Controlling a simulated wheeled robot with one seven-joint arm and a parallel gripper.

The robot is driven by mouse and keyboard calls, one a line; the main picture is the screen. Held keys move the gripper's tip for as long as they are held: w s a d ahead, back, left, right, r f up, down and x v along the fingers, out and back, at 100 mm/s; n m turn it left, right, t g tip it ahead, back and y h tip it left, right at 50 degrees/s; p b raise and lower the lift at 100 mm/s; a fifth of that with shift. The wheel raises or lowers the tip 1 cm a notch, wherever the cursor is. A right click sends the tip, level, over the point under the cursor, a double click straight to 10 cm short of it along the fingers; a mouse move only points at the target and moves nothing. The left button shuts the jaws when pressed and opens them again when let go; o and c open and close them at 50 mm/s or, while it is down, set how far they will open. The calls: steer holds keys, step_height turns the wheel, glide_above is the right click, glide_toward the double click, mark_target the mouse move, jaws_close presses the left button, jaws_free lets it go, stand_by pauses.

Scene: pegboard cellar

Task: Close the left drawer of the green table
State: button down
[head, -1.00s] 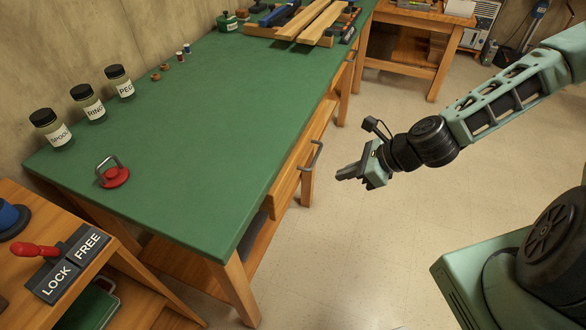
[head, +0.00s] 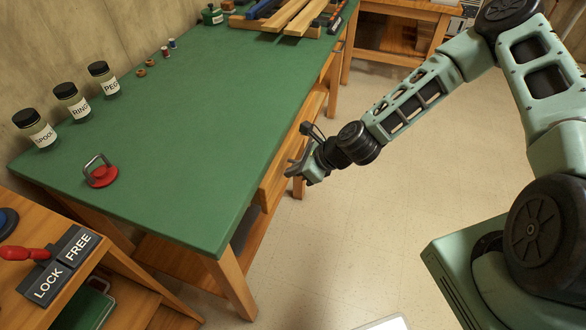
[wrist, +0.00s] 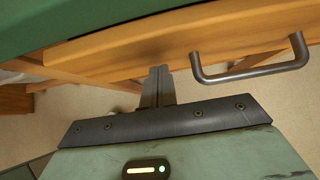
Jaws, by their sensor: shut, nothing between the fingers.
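The green table (head: 170,140) fills the middle of the head view. Its left drawer (head: 272,186) is the near one on the right-hand side, with its wooden front standing out past the tabletop edge. In the wrist view the drawer front (wrist: 120,50) runs across the top, with its grey bar handle (wrist: 250,73) at the right. My gripper (head: 290,172) is shut and empty in front of this drawer. In the wrist view its fingers (wrist: 158,76) point at the drawer front, left of the handle. I cannot tell whether they touch it. My gripper hides the handle in the head view.
On the tabletop are labelled jars (head: 73,102), a red-based lifter (head: 100,172) and wooden planks (head: 290,18). A wooden bench with LOCK and FREE plates (head: 62,262) stands at the lower left. The floor (head: 340,240) right of the table is clear.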

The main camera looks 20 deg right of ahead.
mark_target(282, 162)
steer(key=shift+w+a, duration=0.1)
steer(key=w+a, duration=0.2)
steer(key=a, duration=0.1)
steer(key=shift+w+a, duration=0.25)
steer(key=shift+w+r, duration=0.1)
steer(key=shift+a, duration=0.15)
